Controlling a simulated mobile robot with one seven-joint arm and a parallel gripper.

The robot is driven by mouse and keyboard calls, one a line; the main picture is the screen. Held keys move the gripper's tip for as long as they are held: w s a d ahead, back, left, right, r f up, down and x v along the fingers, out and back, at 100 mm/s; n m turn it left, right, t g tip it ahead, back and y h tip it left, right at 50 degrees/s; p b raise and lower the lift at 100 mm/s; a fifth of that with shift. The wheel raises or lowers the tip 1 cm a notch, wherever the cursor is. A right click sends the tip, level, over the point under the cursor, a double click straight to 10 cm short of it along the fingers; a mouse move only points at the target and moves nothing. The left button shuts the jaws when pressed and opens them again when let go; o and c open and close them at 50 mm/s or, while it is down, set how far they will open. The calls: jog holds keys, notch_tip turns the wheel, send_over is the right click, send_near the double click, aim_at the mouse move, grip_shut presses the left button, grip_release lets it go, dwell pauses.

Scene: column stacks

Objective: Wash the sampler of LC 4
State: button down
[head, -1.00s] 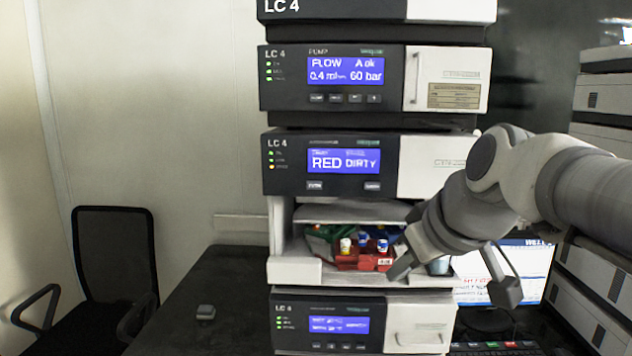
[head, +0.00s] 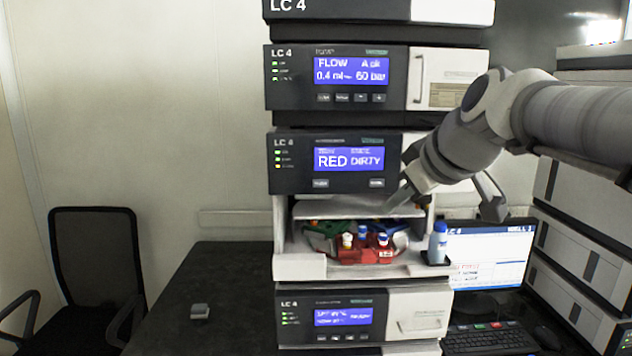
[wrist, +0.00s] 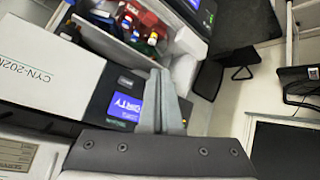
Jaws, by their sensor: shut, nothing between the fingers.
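The LC 4 sampler (head: 290,165) is the dark module in mid-stack; its blue display (head: 349,160) reads RED DIRTY. Two small buttons, left (head: 320,183) and right (head: 377,183), sit below it; their labels are too blurred to read. Under it is an open bay with a red rack (head: 365,255) holding vials with white and blue caps. My gripper (head: 400,196) is shut and empty, in front of the sampler's lower right, right of the right button. In the wrist view my gripper (wrist: 163,78) has its fingers together beside the sampler's display (wrist: 127,106).
A blue-capped bottle (head: 438,243) stands in a black holder at the bay's right front. A monitor (head: 487,255) and keyboard (head: 490,338) are at the right. The black bench (head: 230,290) left of the stack is mostly clear, with a small grey object (head: 200,311).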

aim_at(383, 184)
jog(key=shift+w+p, duration=1.4)
jog(key=shift+w, duration=3)
jog(key=shift+w, duration=0.15)
jog(key=shift+w, duration=0.3)
jog(key=shift+w, duration=0.4)
jog(key=shift+s+b, duration=0.6)
jog(key=shift+s, duration=0.25)
